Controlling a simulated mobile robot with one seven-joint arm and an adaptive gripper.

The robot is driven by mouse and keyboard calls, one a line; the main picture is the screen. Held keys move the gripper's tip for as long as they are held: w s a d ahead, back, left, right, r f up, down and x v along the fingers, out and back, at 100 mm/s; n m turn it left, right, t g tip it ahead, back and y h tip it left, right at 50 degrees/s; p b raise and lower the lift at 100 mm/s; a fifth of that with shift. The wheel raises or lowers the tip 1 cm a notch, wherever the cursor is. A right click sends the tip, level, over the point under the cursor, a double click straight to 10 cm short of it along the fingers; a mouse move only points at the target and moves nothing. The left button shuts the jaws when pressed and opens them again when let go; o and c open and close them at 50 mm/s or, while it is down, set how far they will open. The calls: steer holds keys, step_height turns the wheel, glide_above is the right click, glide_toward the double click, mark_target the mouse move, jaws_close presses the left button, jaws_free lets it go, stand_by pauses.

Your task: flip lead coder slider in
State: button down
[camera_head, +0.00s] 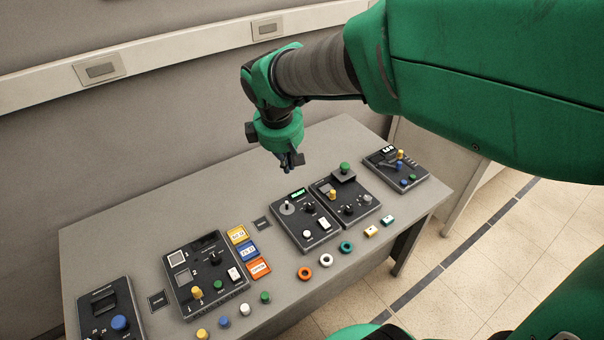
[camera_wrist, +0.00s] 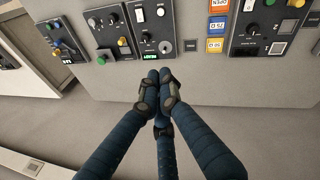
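My gripper (camera_head: 292,164) hangs above the back of the grey table, behind the middle panels and touching nothing. In the wrist view its fingers (camera_wrist: 157,82) are drawn together at the tips with nothing between them. Several dark control panels stand on the table; no label reading lead coder is legible, so I cannot tell which control is its slider. The middle panel (camera_head: 291,236) has a round silver dial, a green display and a white switch. Beside it, another panel (camera_head: 361,217) has a green button on a raised plate. The far-right panel (camera_head: 379,167) has a grey lever and coloured knobs.
Coloured tiles (camera_head: 249,249), rings (camera_head: 326,260) and small cylinders (camera_head: 245,309) lie on the table. The back strip of the table (camera_head: 195,212) is clear; the wall rises behind it.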

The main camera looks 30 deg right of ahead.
steer(key=w+d+f+n+g+h+b, duration=0.1)
steer(key=w+d+f+n, duration=0.3)
steer(key=f, duration=0.8)
steer(key=w+d+f+n+g+b, duration=0.1)
steer(key=w+d+f+n, duration=0.3)
steer(key=w+d+f, duration=0.4)
step_height(320, 180, down, 4)
steer(key=shift+d+f+g+h, duration=0.25)
steer(key=shift+d+g+h, duration=0.15)
steer(key=shift+d+g, duration=0.45)
steer(key=shift+s+f, duration=0.1)
steer(key=shift+f, duration=0.05)
steer(key=b+x, duration=0.2)
steer(key=x, duration=0.8)
steer(key=shift+b, duration=0.3)
steer(key=d, duration=0.2)
steer(key=shift+s+d+b, duration=0.3)
steer(key=shift+d+b, duration=0.05)
steer(key=shift+d, duration=0.05)
steer(key=shift+s+d, duration=0.15)
steer(key=shift+d, duration=0.35)
